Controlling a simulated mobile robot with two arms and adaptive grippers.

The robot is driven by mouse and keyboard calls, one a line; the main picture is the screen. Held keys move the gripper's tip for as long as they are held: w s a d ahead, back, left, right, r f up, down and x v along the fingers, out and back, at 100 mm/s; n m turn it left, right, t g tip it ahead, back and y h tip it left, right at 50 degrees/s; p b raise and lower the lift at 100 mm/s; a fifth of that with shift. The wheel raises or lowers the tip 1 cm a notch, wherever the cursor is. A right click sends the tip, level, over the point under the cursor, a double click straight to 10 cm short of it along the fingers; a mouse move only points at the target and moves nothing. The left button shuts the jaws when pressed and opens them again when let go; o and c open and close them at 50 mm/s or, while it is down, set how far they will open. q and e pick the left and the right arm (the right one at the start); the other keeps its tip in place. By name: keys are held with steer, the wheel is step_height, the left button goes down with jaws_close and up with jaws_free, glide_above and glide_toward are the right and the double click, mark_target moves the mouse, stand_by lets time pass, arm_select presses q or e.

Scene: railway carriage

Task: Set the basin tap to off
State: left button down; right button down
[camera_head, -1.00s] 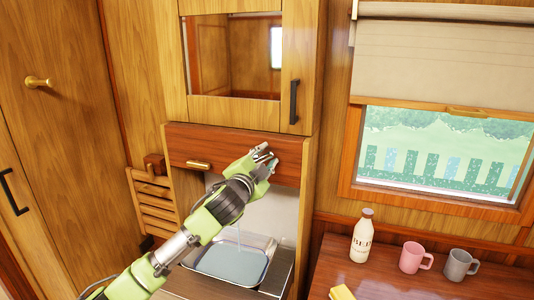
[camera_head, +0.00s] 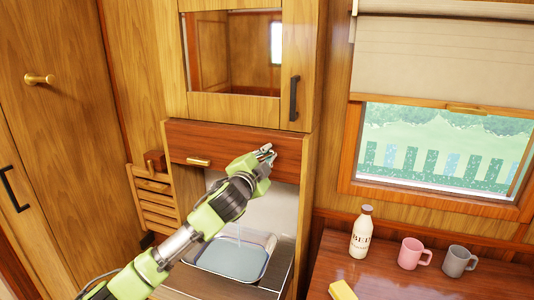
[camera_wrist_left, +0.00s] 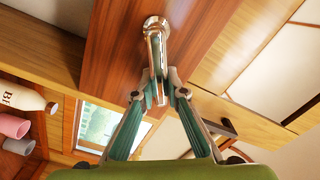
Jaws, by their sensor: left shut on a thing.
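The basin tap's chrome lever (camera_wrist_left: 155,40) is mounted on a dark red-brown wooden panel in the left wrist view. My left gripper (camera_wrist_left: 160,92) has its fingers on either side of the lever's lower end and is shut on it. In the head view my left gripper (camera_head: 264,153) is against that panel above the basin, and hides most of the lever. The metal basin (camera_head: 270,246) holds bluish water. A thin stream of water (camera_head: 238,233) shows above it beside my arm. My right gripper is not in view.
A mirror cabinet (camera_head: 293,60) with a black handle is above the panel. A brass handle (camera_head: 198,162) sits at the panel's left. The table (camera_head: 385,285) at right holds a bottle (camera_head: 361,235), a pink mug (camera_head: 411,254), a grey mug (camera_head: 457,262) and a yellow block (camera_head: 342,291).

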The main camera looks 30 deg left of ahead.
arm_select(q)
steer(key=m, duration=0.1)
steer(key=f+m+p, duration=0.1)
steer(key=shift+w+d+f+m, duration=0.15)
steer(key=shift+d+m, duration=0.1)
steer(key=shift+m, duration=0.15)
steer(key=shift+d+f+m+p, duration=0.1)
steer(key=shift+f+m+p, duration=0.1)
steer(key=shift+f+m, duration=0.45)
steer(key=shift+d+f+m+p, duration=0.15)
steer(key=shift+f+m, duration=0.1)
steer(key=shift+m, duration=0.7)
steer(key=shift+a+f, duration=0.1)
steer(key=c, duration=2)
jaws_free()
steer(key=v, duration=1.2)
